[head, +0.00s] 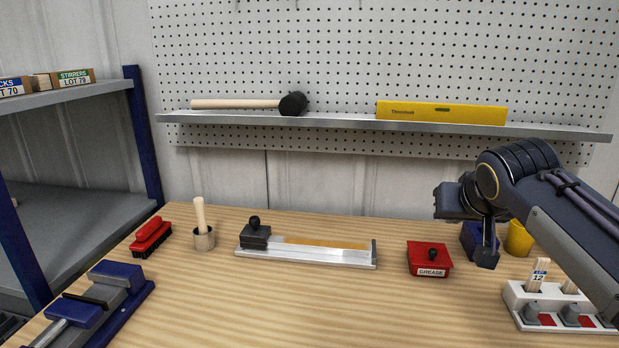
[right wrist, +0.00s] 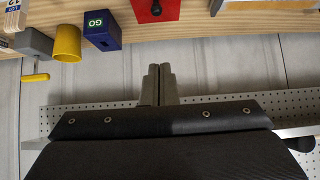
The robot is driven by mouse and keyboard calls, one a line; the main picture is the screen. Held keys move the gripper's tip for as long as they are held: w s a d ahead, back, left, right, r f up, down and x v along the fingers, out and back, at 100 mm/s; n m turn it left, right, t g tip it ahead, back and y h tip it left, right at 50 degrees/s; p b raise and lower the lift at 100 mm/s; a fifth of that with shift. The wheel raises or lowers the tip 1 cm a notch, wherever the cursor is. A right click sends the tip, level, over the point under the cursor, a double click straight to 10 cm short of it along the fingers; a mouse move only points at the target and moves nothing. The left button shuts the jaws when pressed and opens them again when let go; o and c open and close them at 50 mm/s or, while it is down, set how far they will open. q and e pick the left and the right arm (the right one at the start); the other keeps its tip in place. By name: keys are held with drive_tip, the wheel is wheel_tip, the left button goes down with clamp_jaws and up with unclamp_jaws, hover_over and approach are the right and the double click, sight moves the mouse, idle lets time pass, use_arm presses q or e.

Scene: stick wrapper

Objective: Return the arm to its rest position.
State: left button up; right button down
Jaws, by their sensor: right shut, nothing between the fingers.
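My right arm comes in from the right in the head view. Its gripper (head: 487,254) hangs over the back right of the workbench (head: 310,310), in front of the blue box. In the right wrist view the two fingers (right wrist: 158,84) are together with nothing between them. The red GREASE box (head: 429,262) with a black knob stands to the left of the gripper, apart from it. My left gripper is not in view.
A white holder (head: 516,309) with sticks stands at the right, below the arm. A yellow cup (head: 518,239) and blue GO box (right wrist: 103,30) are close to the gripper. A metal tray (head: 320,261) lies mid-bench. A wall shelf (head: 350,124) runs behind.

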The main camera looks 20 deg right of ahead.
drive_tip(key=shift+a, duration=0.1)
drive_tip(key=s+a+f+n+y+p, duration=0.1)
drive_tip(key=s+a+f+y+p, duration=0.1)
drive_tip(key=s+a, duration=0.3)
drive_tip(key=s+a+f+n+g+y+p, duration=0.1)
drive_tip(key=s+a+f+y+p, duration=0.2)
drive_tip(key=a, duration=0.6)
drive_tip(key=s+a+f+n+g+y+p, duration=0.1)
drive_tip(key=s+a+f+n+y+p, duration=0.1)
drive_tip(key=s+a+f+p, duration=0.4)
drive_tip(key=shift+s+a+y, duration=0.7)
drive_tip(key=shift+s, duration=0.05)
drive_tip(key=shift+a+f+g, duration=0.15)
drive_tip(key=shift+f+g, duration=0.05)
drive_tip(key=shift+g, duration=0.1)
